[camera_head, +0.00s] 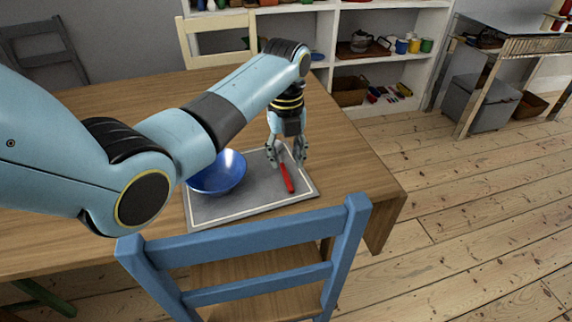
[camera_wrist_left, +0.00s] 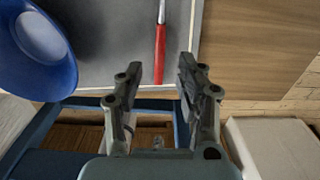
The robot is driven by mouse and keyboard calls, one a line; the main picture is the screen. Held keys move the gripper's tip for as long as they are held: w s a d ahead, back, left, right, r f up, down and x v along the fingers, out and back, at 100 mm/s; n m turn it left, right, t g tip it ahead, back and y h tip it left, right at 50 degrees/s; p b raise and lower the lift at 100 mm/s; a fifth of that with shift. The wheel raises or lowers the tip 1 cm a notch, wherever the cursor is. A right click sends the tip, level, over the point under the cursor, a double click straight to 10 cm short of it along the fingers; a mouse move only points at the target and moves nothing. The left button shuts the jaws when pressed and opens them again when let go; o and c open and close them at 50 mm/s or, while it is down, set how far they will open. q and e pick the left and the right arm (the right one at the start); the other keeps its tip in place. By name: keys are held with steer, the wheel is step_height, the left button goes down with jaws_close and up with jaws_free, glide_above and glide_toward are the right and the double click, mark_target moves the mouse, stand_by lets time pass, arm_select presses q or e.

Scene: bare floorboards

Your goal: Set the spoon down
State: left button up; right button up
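A utensil with a red handle (camera_head: 289,178) and a silvery upper part, which I take for the spoon, lies on the grey placemat (camera_head: 225,212). Its far end is partly hidden by the gripper, so its shape is unclear. My left gripper (camera_head: 286,160) points down over it, fingers apart. In the left wrist view, the red handle (camera_wrist_left: 160,45) appears beyond the gap between the open fingertips (camera_wrist_left: 159,75), touching neither finger. My right gripper is in neither view.
A blue bowl (camera_head: 218,174) sits on the placemat, left of the utensil. The wooden table (camera_head: 345,165) is bare right of the mat. A blue chair (camera_head: 245,243) stands at the near edge, a cream chair (camera_head: 217,24) at the far edge.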

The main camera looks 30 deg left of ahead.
mark_target(286, 173)
arm_select(q)
step_height(286, 173, up, 8)
steer(key=shift+p, duration=0.3)
stand_by(0.3)
